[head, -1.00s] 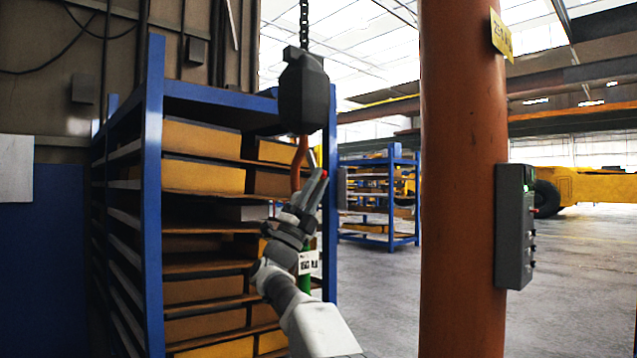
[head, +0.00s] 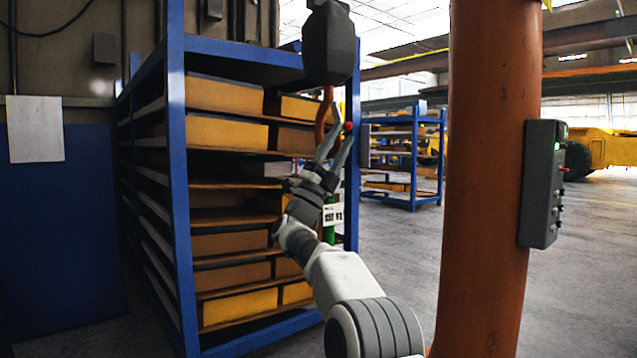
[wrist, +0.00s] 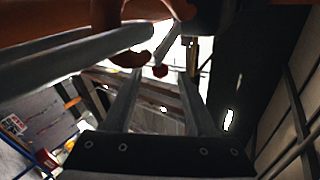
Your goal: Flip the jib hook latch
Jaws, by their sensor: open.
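The orange jib hook (head: 320,117) hangs under a dark hoist block (head: 330,45) in front of the rack. It fills the top of the wrist view (wrist: 120,15). A thin grey lever with a red ball tip (head: 348,126) sits at the hook; the ball (wrist: 160,71) shows between my fingertips in the wrist view. A thicker grey bar (wrist: 85,53) crosses the upper left of that view beside the hook. My gripper (head: 341,136) is open, pointing up beside the hook, with its fingers around the ball's line of sight. Whether they touch the lever cannot be told.
A blue rack (head: 176,180) with boxes stands behind and left of my arm. An orange column (head: 485,190) with a grey control box (head: 541,185) rises on the right. A green part (head: 329,222) with a white label is behind my wrist. Floor is clear between rack and column.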

